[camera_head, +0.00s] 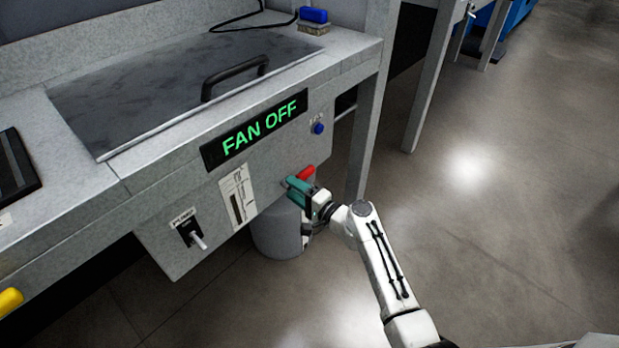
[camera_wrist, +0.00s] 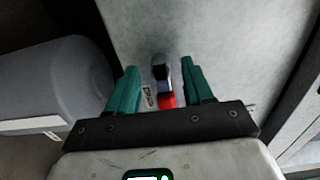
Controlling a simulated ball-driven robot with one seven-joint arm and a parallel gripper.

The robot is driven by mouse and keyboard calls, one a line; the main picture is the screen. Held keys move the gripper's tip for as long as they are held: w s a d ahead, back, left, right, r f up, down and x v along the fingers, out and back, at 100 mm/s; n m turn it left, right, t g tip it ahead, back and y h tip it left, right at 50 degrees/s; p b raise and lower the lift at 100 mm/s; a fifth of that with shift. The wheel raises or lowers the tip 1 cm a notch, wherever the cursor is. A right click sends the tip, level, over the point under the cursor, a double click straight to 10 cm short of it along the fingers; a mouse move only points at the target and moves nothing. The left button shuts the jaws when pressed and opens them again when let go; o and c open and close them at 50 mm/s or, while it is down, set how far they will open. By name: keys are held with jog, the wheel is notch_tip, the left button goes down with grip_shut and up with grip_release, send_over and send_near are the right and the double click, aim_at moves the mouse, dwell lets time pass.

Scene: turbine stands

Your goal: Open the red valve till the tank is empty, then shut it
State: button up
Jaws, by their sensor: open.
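The red valve handle (camera_head: 306,172) is on the front panel of a grey bench, near its lower right edge. In the wrist view the red handle (camera_wrist: 167,99) and its dark and metal stem lie between my fingers. My gripper (camera_head: 294,186) has teal fingers, which also show in the wrist view (camera_wrist: 161,72). They stand open on either side of the valve, and I see no clear contact. A metal lid with a black handle (camera_head: 120,92) covers the basin in the bench top; its inside is hidden. A gauge-like strip (camera_head: 236,198) is on the front panel.
A display (camera_head: 255,130) reads FAN OFF. A blue button (camera_head: 318,128) and a pump switch (camera_head: 195,236) are on the panel. A grey drum (camera_head: 275,238) stands below the valve and shows in the wrist view (camera_wrist: 65,80). Bench legs rise behind; the floor at right is clear.

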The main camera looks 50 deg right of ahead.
jog(key=shift+w, duration=0.55)
jog(key=shift+c, duration=0.5)
grip_shut()
jog(key=c, duration=0.8)
grip_release()
jog(key=shift+c, duration=0.2)
jog(key=o, duration=0.9)
jog(key=shift+o, duration=0.2)
